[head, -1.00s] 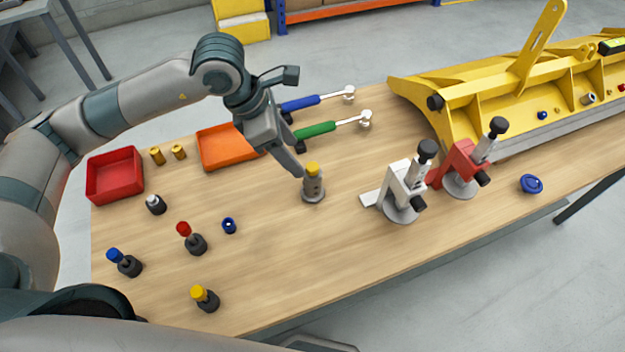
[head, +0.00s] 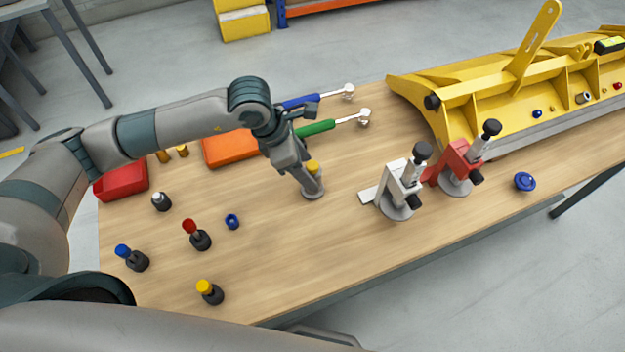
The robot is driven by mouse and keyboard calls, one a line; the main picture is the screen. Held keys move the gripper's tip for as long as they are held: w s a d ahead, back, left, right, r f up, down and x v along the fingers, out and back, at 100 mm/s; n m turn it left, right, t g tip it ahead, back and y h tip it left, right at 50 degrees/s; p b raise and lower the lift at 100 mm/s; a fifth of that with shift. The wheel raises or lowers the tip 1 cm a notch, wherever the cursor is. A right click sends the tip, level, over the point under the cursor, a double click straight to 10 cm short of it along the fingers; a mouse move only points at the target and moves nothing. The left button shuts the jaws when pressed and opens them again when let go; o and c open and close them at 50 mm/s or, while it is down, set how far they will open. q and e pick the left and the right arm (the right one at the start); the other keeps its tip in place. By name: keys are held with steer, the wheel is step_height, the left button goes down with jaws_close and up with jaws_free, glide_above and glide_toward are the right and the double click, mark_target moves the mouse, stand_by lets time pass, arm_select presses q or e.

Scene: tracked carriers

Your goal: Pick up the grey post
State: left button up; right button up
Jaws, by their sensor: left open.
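The grey post (head: 313,189) stands upright on the wooden table, with a yellow cap (head: 313,166) on top and a round grey base. My left gripper (head: 310,184) is open and reaches down at the post from the upper left. Its near finger covers part of the post's body. I cannot tell whether the fingers touch it. My right gripper does not show.
A white clamp stand (head: 399,191) and a red one (head: 456,168) stand to the right, with a blue knob (head: 524,182) beyond. Several dark capped posts stand front left. An orange tray (head: 228,149), red tray (head: 122,183) and green-handled tool (head: 315,129) lie behind. Bare wood lies in front.

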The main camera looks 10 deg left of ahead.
arm_select(q)
steer(key=shift+d+f+p, duration=0.25)
steer(key=shift+f+p, duration=0.3)
steer(key=shift+p, duration=0.1)
steer(key=p+x, duration=0.1)
steer(key=x, duration=0.1)
steer(key=shift+d+f, duration=0.1)
steer(key=shift+f, duration=0.3)
steer(key=shift+f+p, duration=0.3)
steer(key=shift+f, duration=0.1)
steer(key=shift+c, duration=0.4)
steer(key=shift+w+d, duration=0.1)
jaws_close()
